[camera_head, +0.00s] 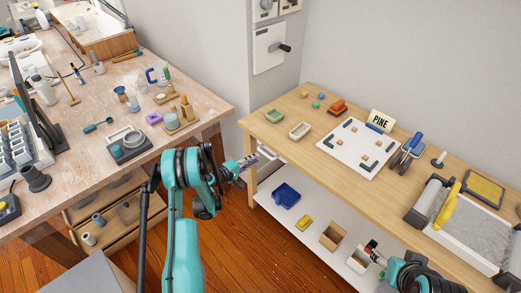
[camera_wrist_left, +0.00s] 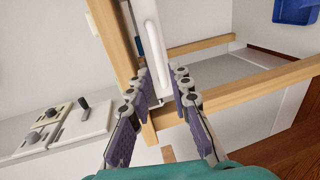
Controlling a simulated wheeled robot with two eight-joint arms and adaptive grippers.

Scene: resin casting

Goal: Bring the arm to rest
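My left gripper (camera_head: 248,162) is at the end of the teal arm in the middle of the head view, by the left end of the wooden table (camera_head: 253,127). In the left wrist view my left gripper (camera_wrist_left: 162,88) shows its two purple-padded fingers apart, with nothing clearly held between them. A white bar (camera_wrist_left: 155,45) appears beyond the fingertips; I cannot tell how far away it is. My right gripper (camera_head: 372,250) is at the lower right, in front of the lower shelf; it is too small to tell its opening.
A cluttered workbench (camera_head: 200,92) stands on the left. The wooden table holds a white board (camera_head: 345,150), a PINE sign (camera_head: 381,121) and several tools. Its lower shelf bears a blue bin (camera_head: 286,195) and boxes. Open floor (camera_head: 250,250) lies between them.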

